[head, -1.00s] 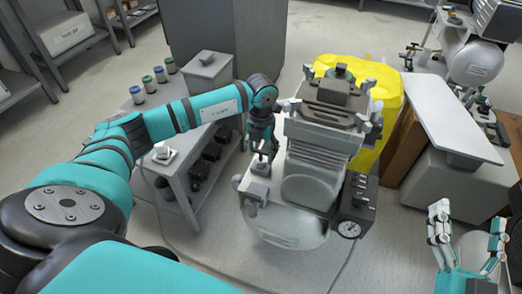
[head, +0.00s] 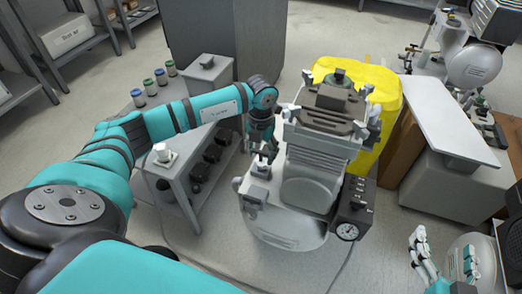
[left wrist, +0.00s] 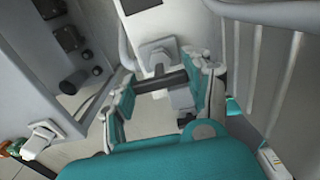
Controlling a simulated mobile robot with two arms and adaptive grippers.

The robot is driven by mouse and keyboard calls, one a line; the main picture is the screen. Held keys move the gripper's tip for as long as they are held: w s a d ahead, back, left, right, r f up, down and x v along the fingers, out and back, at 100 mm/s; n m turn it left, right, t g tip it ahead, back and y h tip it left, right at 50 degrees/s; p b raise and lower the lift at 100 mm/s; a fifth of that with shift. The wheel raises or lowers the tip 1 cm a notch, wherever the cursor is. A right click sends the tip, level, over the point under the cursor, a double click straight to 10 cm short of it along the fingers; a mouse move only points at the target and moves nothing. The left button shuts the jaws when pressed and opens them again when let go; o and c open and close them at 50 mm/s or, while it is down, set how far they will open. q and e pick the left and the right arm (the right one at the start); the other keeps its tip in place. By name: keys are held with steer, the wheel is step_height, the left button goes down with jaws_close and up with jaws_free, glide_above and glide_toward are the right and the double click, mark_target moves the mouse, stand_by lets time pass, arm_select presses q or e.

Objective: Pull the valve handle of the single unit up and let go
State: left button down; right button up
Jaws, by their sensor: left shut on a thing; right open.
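The single unit (head: 305,190) is a grey compressor with a ribbed head, in the middle of the head view. My left gripper (head: 264,154) is at the left side of its head, above a small grey block on the tank. In the left wrist view the valve handle (left wrist: 161,82) is a dark bar lying across between the fingers of my left gripper (left wrist: 165,88), which is shut on it. The handle is mostly hidden by the gripper in the head view. My right gripper (head: 445,262) is open and empty at the lower right, away from the unit.
A black box with a gauge (head: 347,231) sits at the unit's right side. A yellow cover (head: 387,92) is behind it. A grey side table (head: 173,172) with jars stands left, close under my left arm. Another compressor (head: 474,66) is at the upper right.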

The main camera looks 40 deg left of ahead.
mark_target(261, 151)
arm_select(q)
steer(key=shift+w+r, duration=0.1)
steer(key=shift+r, duration=0.1)
steer(key=c, duration=0.5)
jaws_free()
steer(key=shift+r, duration=0.1)
steer(key=shift+c, duration=0.2)
steer(key=shift+o, duration=0.3)
step_height(261, 151, up, 12)
